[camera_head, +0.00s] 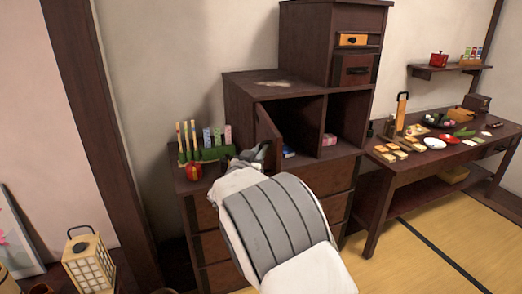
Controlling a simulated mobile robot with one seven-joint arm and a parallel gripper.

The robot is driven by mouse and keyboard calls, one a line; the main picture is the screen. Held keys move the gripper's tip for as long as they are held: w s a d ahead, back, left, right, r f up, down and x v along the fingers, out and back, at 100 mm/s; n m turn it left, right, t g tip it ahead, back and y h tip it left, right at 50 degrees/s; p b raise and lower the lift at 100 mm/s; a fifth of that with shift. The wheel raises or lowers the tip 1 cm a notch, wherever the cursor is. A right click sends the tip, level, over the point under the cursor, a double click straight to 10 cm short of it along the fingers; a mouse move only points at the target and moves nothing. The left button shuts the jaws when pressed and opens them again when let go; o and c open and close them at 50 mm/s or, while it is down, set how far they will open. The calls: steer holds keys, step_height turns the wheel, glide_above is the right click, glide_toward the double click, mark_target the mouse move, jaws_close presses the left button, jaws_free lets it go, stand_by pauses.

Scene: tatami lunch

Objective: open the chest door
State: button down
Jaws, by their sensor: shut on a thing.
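The dark brown stepped chest (252,87) stands against the wall. Its chest door (268,134) is swung part way out from the left compartment, showing the dark inside. A small blue and white item (289,154) lies in that compartment. My gripper (262,152) is at the lower outer part of the door, shut on it. The exact grip point is small and partly hidden by my wrist. My white and grey arm covers part of the drawers below.
The right compartment (346,118) is open. A low table (420,165) with food stands right. A lantern (88,262) is at lower left.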

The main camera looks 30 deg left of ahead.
steer(key=c, duration=1.2)
jaws_free()
steer(key=s, duration=0.5)
steer(key=s+d, duration=0.1)
steer(key=s, duration=0.5)
steer(key=s+d, duration=0.1)
steer(key=s, duration=0.5)
steer(key=shift+s+d, duration=0.1)
steer(key=shift+d, duration=0.05)
